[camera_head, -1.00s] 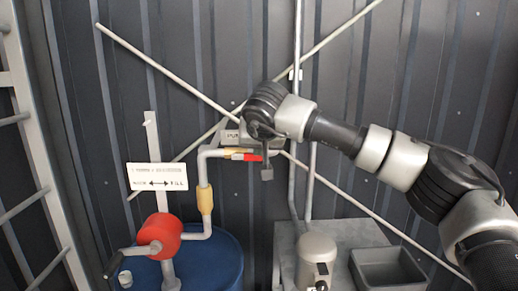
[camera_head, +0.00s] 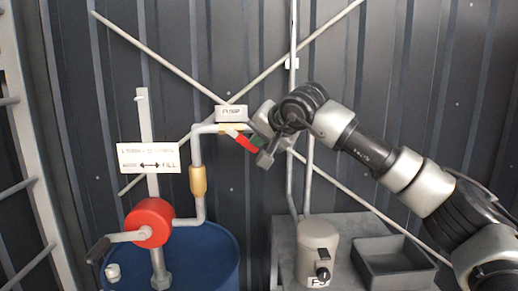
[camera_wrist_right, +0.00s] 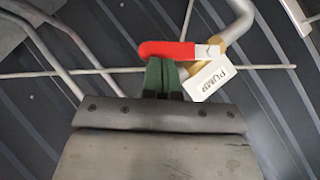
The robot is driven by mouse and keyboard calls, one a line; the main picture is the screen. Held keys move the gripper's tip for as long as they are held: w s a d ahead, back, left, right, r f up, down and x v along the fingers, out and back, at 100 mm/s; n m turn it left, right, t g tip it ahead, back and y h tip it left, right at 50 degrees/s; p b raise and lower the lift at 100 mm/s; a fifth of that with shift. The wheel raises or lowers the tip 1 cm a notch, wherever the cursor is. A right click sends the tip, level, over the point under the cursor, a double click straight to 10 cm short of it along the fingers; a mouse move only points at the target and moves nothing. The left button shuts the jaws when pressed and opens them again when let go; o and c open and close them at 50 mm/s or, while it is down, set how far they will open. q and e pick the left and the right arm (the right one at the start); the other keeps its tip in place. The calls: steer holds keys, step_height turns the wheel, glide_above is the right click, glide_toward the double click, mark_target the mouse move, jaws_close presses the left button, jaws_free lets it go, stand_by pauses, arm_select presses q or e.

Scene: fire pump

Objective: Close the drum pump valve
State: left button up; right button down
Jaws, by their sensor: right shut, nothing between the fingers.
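The drum pump valve has a red lever handle (camera_head: 243,142) on the upper pipe, just below the small PUMP label (camera_head: 232,113). The handle slants down to the right, away from the pipe's line. In the right wrist view the red handle (camera_wrist_right: 165,49) lies across the green fingertips, and the PUMP label (camera_wrist_right: 210,80) is beside it. My right gripper (camera_head: 262,150) is at the handle's free end, shut with nothing between its fingers. Its fingertips (camera_wrist_right: 164,76) are together; I cannot tell whether they touch the handle. My left gripper is not in view.
A blue drum (camera_head: 205,260) carries a red pump body (camera_head: 150,222) with a crank (camera_head: 110,245). A white arrow sign (camera_head: 149,158) stands at left. A grey canister (camera_head: 317,250) and tray (camera_head: 392,265) sit on a stand at right. Diagonal rods cross the corrugated wall.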

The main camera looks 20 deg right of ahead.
arm_select(q)
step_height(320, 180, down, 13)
steer(key=b, duration=1.1)
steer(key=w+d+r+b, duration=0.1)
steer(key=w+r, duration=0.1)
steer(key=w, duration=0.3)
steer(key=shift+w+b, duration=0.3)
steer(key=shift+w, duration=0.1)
arm_select(e)
steer(key=a+f+m+t+y, duration=0.2)
steer(key=f+m+y, duration=0.1)
steer(key=w+a+f+m+t+y, duration=0.1)
steer(key=t, duration=0.1)
steer(key=shift+f+m+y, duration=0.4)
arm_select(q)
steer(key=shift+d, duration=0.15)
arm_select(e)
steer(key=shift+a, duration=0.1)
steer(key=shift+s, duration=0.1)
